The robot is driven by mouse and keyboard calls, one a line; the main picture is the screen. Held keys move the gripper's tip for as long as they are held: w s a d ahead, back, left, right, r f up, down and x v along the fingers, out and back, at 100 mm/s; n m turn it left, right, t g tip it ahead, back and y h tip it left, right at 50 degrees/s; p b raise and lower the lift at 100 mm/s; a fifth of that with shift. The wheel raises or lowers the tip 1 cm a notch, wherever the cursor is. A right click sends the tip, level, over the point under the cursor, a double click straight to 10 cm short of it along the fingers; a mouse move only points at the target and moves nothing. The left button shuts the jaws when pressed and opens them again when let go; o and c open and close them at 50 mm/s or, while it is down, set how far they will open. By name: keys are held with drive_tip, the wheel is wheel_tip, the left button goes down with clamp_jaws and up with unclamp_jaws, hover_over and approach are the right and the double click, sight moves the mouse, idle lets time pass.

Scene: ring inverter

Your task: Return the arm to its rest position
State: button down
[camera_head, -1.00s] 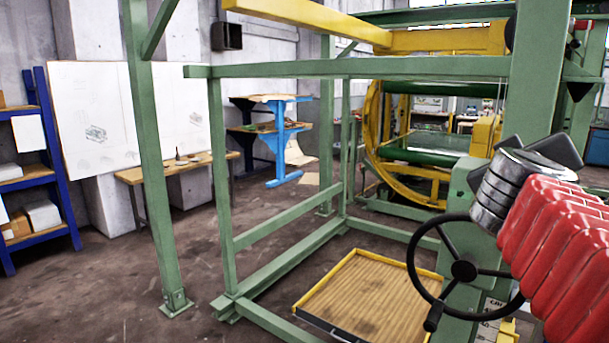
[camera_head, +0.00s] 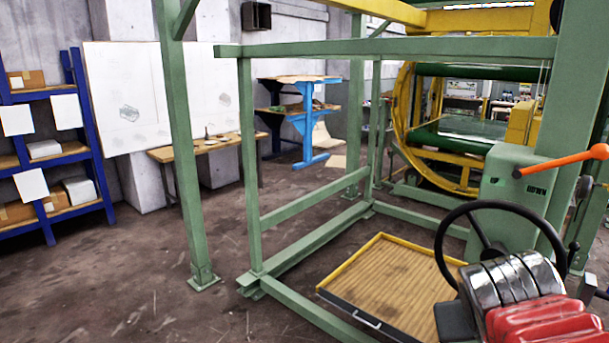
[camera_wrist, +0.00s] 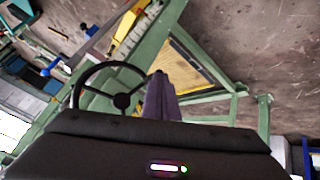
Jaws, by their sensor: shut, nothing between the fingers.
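My arm (camera_head: 545,318), with red ribbed covering and a silver wrist (camera_head: 512,278), reaches in at the lower right of the head view. A dark part of the wrist end shows beside it, but the fingertips cannot be made out there. In the wrist view my gripper (camera_wrist: 159,76) shows as two dark fingers pressed together, shut and empty. A black handwheel (camera_head: 480,205) stands behind my wrist in the head view, partly hidden by it. In the wrist view the handwheel (camera_wrist: 121,100) lies just left of the fingers; I cannot tell how far apart they are.
An orange lever (camera_head: 562,161) sticks out above my wrist at right. A green frame (camera_head: 300,212) with a yellow ring (camera_head: 402,105) fills the middle. A yellow-edged wooden platform (camera_head: 395,283) lies on the floor. Blue shelves (camera_head: 88,130) stand at left. The left floor is clear.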

drive_tip(key=s+a+f+n+y, duration=0.1)
drive_tip(key=s+a+f+y, duration=0.1)
drive_tip(key=a, duration=0.5)
drive_tip(key=s+a+f+n+y, duration=0.1)
drive_tip(key=s+a+f+y, duration=0.1)
drive_tip(key=a+f, duration=0.3)
drive_tip(key=shift+s+a+g+y, duration=0.3)
drive_tip(key=shift+s+a+y, duration=0.1)
drive_tip(key=shift+a, duration=1.1)
